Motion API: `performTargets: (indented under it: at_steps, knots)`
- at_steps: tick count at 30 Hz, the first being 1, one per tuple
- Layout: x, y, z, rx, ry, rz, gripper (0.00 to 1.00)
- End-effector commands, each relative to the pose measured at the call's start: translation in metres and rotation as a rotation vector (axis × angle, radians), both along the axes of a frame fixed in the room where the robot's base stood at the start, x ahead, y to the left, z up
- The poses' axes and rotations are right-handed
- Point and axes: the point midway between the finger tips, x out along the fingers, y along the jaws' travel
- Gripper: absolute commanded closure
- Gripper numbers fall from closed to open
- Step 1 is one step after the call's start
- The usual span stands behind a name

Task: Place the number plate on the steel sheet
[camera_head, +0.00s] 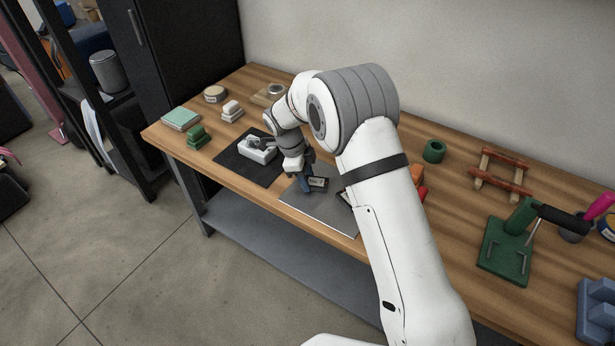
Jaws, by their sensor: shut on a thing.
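The number plate (318,184) is a small dark plate with a pale marked face. The steel sheet (318,213) is a flat grey sheet at the front edge of the bench, partly hidden by my arm on its right. My gripper (306,184) points down over the sheet's back left part and is shut on the number plate. The plate's face is turned toward the camera, so it looks upright or tilted. I cannot tell whether its lower edge touches the sheet.
A black mat (230,163) with a white device (258,152) lies left of the sheet. Right of my arm are a green ring (434,150), a wooden rack (500,175) and a green lever press (508,250). Small dark and red items beside the sheet are partly hidden by my arm.

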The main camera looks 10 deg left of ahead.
Motion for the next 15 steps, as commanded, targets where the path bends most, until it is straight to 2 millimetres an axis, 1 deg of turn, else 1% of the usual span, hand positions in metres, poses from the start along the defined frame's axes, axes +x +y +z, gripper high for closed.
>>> performTargets:
  at_steps: [5, 6, 13, 14, 15]
  knots:
    - [0.0, 0.0003, -0.0024, 0.0, 0.0, 0.001, 0.92]
    - [-0.0002, 0.0003, -0.003, 0.0, 0.0, 0.001, 0.59]
    - [-0.0003, 0.0005, -0.0017, 0.0, 0.001, 0.002, 0.4]
    - [-0.0003, 0.0005, -0.0017, 0.0, 0.001, 0.002, 0.38]
    - [-0.0003, 0.0005, -0.0017, 0.0, 0.001, 0.002, 0.38]
